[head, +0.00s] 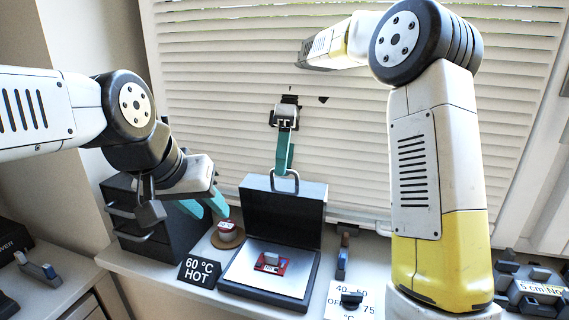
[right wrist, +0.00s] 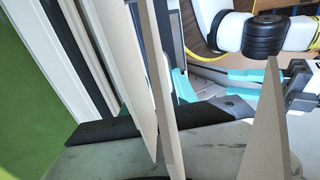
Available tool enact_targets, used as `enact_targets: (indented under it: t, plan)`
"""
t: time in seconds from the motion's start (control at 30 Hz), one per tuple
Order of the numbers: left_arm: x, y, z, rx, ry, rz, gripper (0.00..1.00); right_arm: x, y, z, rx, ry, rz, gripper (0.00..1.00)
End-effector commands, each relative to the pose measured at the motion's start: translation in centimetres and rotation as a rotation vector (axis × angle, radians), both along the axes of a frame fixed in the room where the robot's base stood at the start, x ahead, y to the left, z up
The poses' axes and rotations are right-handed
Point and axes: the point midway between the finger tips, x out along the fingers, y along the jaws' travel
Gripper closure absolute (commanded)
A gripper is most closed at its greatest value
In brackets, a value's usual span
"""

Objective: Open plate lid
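The hot plate (head: 237,277) is a black box on the counter with a silver top. Its black lid (head: 284,218) stands upright at the back, with a loop handle (head: 297,178) on its upper edge. My right gripper (head: 284,172) hangs over the lid from above, its teal fingertips at the handle; they overlap in this view, so I cannot tell whether they grip it. In the right wrist view, pale slats hide much of the scene. My left gripper (head: 206,206) is open and empty, left of the lid, above a small round item.
A red block (head: 270,263) lies on the silver top. A "60 °C HOT" sign (head: 197,273) stands front left. A round base with a red-and-white top (head: 227,235) and black drawers (head: 148,222) stand left. Blinds (head: 220,120) rise close behind.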

Motion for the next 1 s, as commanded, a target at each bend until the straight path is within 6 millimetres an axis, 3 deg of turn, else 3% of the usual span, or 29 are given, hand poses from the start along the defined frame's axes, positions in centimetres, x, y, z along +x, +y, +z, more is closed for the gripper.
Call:
enact_targets:
  t: [0.43, 0.8, 1.0]
  plan:
    - [0.0, 0.0, 0.0, 0.000, 0.000, 0.000, 0.64, 0.2, 0.0, 0.4, 0.001, 0.001, 0.001, 0.69]
    - [0.0, 0.0, 0.0, 0.000, 0.000, 0.000, 0.64, 2.7, -0.7, 5.2, 0.002, 0.000, 0.001, 0.69]
    - [0.0, 0.0, 0.0, 0.000, 0.000, 0.000, 0.64, 3.3, -0.9, 6.7, 0.000, 0.000, 0.001, 0.69]
